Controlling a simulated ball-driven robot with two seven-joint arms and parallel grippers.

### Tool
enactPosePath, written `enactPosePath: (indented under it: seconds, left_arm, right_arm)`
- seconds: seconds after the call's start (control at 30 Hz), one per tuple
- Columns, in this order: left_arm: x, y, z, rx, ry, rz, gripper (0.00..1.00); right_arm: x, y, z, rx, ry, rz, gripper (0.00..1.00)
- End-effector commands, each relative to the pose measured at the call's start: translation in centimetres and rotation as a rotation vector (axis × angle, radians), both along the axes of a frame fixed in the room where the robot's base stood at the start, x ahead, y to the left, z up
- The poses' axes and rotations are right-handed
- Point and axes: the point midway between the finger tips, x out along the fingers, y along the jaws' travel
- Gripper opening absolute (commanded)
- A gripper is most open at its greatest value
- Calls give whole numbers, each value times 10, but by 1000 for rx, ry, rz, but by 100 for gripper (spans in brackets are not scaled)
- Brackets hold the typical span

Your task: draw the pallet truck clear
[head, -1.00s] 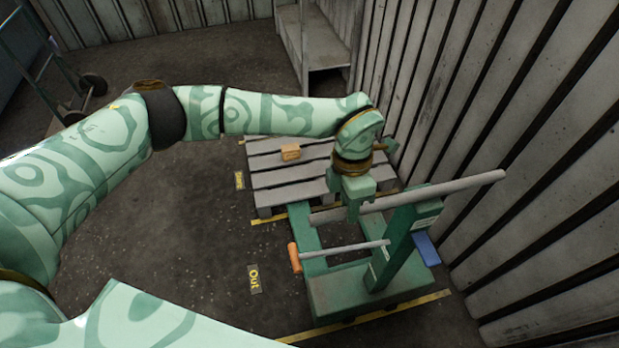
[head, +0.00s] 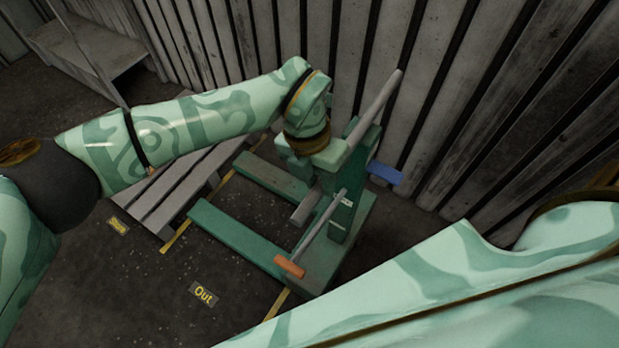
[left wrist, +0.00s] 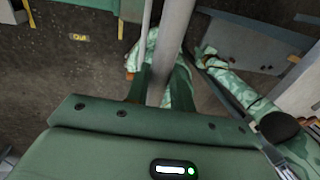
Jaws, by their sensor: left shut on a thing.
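The pallet truck is green, with a green upright (head: 345,205) and two forks (head: 225,228). Both fork tips show, lying beside the pallet's edge with a yellow floor line near them. A long grey bar (head: 380,98) slants across the truck's upright. My left gripper (head: 322,164) is shut on this bar's middle; the bar also shows in the left wrist view (left wrist: 172,45). A thinner grey lever with an orange grip (head: 288,267) points toward the lower left. The slatted grey pallet (head: 185,195) is partly hidden behind my left arm. My right gripper is not in view.
A corrugated wall (head: 440,110) stands close behind the truck. A blue pedal-like piece (head: 385,173) sticks out toward it. An "Out" floor plate (head: 203,294) lies on open floor at the lower left. A grey shelf (head: 90,50) stands at the upper left.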

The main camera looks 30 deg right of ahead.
Motion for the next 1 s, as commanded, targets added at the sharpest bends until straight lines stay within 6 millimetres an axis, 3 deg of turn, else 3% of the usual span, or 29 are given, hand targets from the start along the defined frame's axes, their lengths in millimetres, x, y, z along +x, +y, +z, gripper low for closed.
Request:
enactPosePath:
  seconds: [0.17,0.2,0.27,0.3,0.67,0.77,1.0]
  left_arm:
    - [1,-1,2,-4,-2,3,0]
    - [1,-1,2,-4,-2,3,26]
    - [1,-1,2,-5,-2,2,43]
    - [0,-1,2,-5,-2,2,44]
    - [2,0,9,-3,-2,2,44]
    - [5,2,26,-2,-4,1,44]
    - [16,9,90,-4,-7,1,44]
  right_arm:
    - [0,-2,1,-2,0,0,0]
    - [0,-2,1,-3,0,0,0]
    - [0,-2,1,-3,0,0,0]
    - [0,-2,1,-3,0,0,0]
    - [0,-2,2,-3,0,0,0]
    - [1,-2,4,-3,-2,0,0]
    - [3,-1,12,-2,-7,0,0]
